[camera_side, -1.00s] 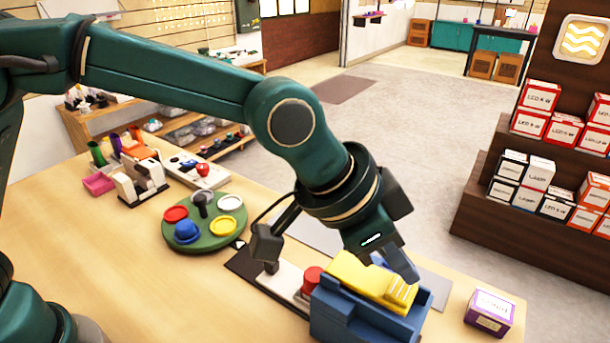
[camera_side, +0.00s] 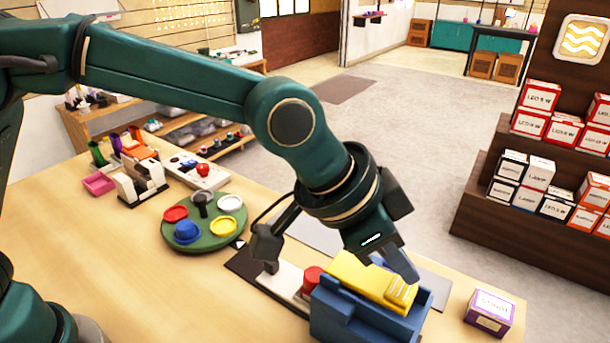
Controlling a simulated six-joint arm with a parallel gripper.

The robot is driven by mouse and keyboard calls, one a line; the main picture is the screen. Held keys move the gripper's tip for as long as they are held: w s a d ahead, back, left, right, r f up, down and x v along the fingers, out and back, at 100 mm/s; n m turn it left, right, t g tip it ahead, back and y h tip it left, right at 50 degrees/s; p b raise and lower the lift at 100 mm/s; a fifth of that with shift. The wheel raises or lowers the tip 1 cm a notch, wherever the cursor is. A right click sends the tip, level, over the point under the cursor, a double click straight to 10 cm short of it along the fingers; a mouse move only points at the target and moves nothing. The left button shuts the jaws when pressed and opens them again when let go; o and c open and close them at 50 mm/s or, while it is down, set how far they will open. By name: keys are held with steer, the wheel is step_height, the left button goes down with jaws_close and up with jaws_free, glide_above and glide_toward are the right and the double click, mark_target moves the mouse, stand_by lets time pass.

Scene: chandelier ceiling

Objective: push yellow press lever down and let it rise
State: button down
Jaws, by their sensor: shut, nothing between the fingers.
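The yellow press lever (camera_side: 362,280) lies across the top of a blue press body (camera_side: 352,318) near the front edge of the table. My gripper (camera_side: 400,266) points down at the far side of the lever, right over the press. It is shut and empty.
A green round tray (camera_side: 207,246) with coloured pieces stands left of the press. A red knob (camera_side: 311,280) sits close to the press's left side. A purple box (camera_side: 489,312) stands to its right. The table's front left is clear.

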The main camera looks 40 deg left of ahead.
mark_target(391, 287)
steer(key=shift+f, duration=0.1)
steer(key=shift+f, duration=0.8)
steer(key=shift+a+f, duration=0.1)
steer(key=shift+f, duration=1)
steer(key=shift+a+f, duration=0.1)
steer(key=shift+f, duration=0.1)
steer(key=shift+d+r, duration=0.2)
steer(key=shift+r, duration=2)
steer(key=shift+d+r, duration=0.15)
steer(key=shift+r, duration=2)
